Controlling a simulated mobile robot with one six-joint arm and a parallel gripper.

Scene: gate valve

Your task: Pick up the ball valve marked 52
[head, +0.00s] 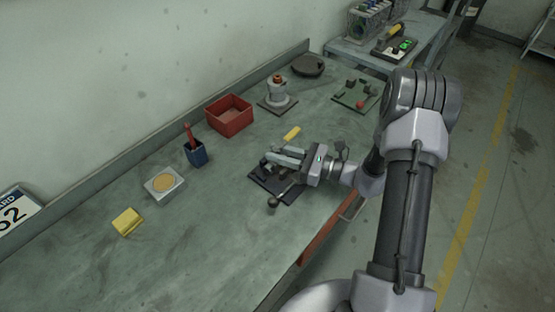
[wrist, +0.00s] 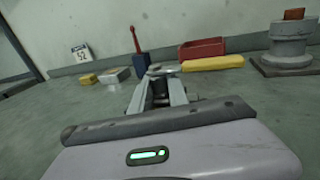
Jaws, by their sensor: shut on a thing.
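My gripper (head: 284,159) is low over a dark vise-like fixture (head: 264,184) near the table's front edge. In the wrist view my gripper's fingers (wrist: 158,95) are closed around a small grey and dark part (wrist: 160,71). It may be the ball valve, but no 52 on it is readable. The fingers hide most of it in the head view, and I cannot tell whether it is clear of the fixture. A lever with a dark round knob (head: 272,203) sticks out from the fixture's front. A board reading 52 (head: 14,210) leans at the wall.
A blue cup with a red-handled tool (head: 195,154), a red bin (head: 229,115), a grey box (head: 164,184) and a yellow block (head: 127,221) stand along the back. A yellow bar (head: 292,133) lies behind my gripper. The table's left front is clear.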

